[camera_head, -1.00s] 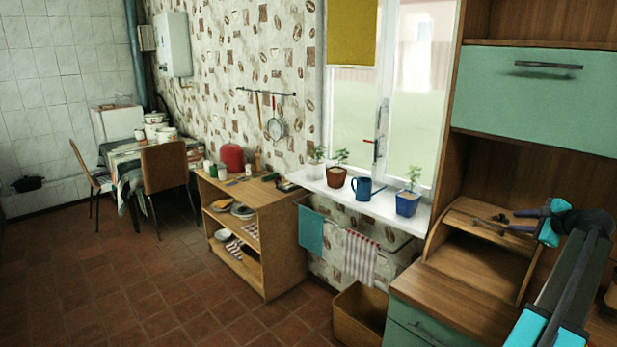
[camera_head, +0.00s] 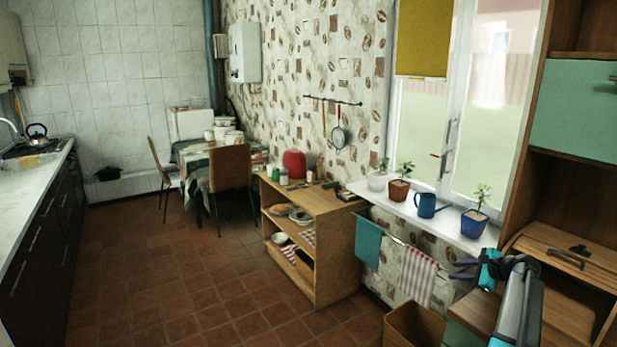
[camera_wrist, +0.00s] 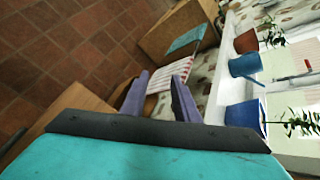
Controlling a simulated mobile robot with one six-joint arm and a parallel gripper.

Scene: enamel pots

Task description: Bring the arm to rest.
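My gripper (camera_head: 461,270) is at the lower right of the head view, on my folded-looking arm, in front of the window sill's right end and the cabinet. In the wrist view my gripper (camera_wrist: 160,82) shows two purple fingers spread apart with nothing between them. It is open and empty. Beyond the fingers, the striped towel (camera_wrist: 172,76) hangs in the background, with no clear contact.
The sill (camera_head: 430,216) holds potted plants and a blue watering can (camera_head: 428,206). A wooden shelf unit (camera_head: 322,255) and a brown bin (camera_head: 412,325) stand below. White pots (camera_head: 224,127) sit on the far table. The tiled floor (camera_head: 190,270) is open in the middle left.

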